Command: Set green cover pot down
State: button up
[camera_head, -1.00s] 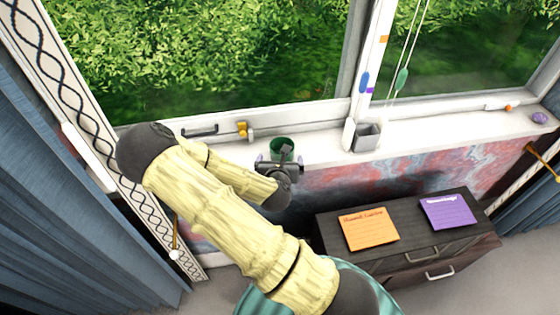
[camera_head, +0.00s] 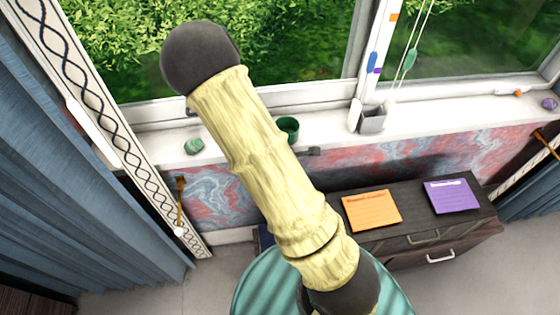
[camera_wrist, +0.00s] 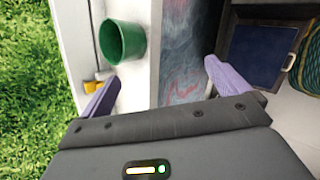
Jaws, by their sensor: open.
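The green cover pot (camera_head: 288,127) stands upright on the white window sill, partly hidden behind my arm in the head view. The wrist view also shows the green pot (camera_wrist: 122,42), its open rim facing the camera. My gripper (camera_wrist: 161,72) is open and empty, with its two purple fingers wide apart. In the head view, my arm hides most of the gripper.
A grey square holder (camera_head: 372,120) stands on the sill to the right, a green stone (camera_head: 194,146) to the left. A yellow window latch part (camera_wrist: 95,84) shows near the left finger. Below is a dark cabinet (camera_head: 415,237) with an orange sheet (camera_head: 372,210) and a purple sheet (camera_head: 451,196).

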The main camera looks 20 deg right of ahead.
jog(key=s+a+r+m+g+y, duration=0.2)
jog(key=s+a+r+m, duration=0.1)
jog(key=s+r+m, duration=0.2)
jog(key=s+a+r+m+g+y, duration=0.2)
jog(key=s+r+m, duration=0.4)
jog(key=m, duration=0.7)
notch_tip(320, 180, up, 3)
jog(key=shift+s+a+f, duration=0.1)
jog(key=shift+s+a, duration=0.2)
jog(key=shift+a, duration=0.5)
